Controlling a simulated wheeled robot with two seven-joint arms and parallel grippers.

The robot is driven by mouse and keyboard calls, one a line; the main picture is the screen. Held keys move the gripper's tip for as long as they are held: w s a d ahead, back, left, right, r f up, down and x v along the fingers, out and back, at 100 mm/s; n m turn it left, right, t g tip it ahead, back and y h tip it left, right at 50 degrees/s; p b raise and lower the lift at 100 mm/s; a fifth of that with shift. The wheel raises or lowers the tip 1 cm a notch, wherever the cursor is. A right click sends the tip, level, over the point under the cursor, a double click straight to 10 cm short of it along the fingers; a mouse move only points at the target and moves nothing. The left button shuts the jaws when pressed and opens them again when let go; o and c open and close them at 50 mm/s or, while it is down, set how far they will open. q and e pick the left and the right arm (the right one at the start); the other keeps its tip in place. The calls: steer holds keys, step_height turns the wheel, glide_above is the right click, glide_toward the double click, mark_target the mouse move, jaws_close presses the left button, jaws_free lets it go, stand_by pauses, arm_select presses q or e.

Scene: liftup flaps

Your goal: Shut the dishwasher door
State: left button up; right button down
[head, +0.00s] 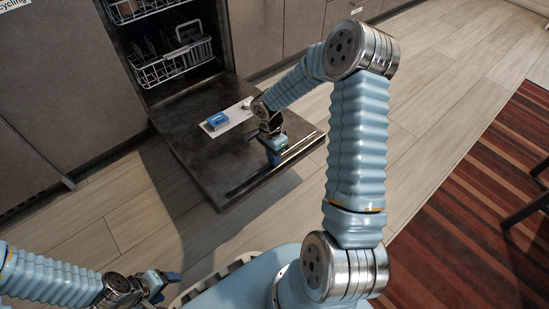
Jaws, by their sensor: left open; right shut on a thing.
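The dishwasher door (195,155) is folded down and lies open, roughly level, in front of the dishwasher. A bar-like strip (300,148) runs along its outer edge. My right gripper (275,155) is at that outer edge, shut on the door; its fingertips are partly hidden by the gripper's own body. My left gripper (160,283) is low at the left, open and empty, well apart from the door.
A white panel (237,116) with a blue piece (217,120) is on the door's inner face. Grey cabinets (60,75) flank the dishwasher. Wooden floor (130,215) around the door is clear. A striped rug (480,220) and dark furniture legs (525,212) are at the right.

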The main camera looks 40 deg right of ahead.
steer(key=w+r+p, duration=0.5)
steer(key=r+p, duration=0.1)
steer(key=r, duration=0.4)
steer(key=w+a+r+p, duration=0.1)
steer(key=w+r+p, duration=0.4)
steer(key=r, duration=0.4)
steer(key=w+r+p, duration=0.5)
steer(key=r+p, duration=0.2)
steer(key=r, duration=0.3)
steer(key=shift+w+a+r+g, duration=0.3)
steer(key=shift+w, duration=0.05)
steer(key=c, duration=1.6)
jaws_free()
steer(key=o, duration=0.4)
steer(key=shift+w+f, duration=0.2)
steer(key=shift+f, duration=0.05)
steer(key=shift+o, duration=0.2)
steer(key=shift+r, duration=0.1)
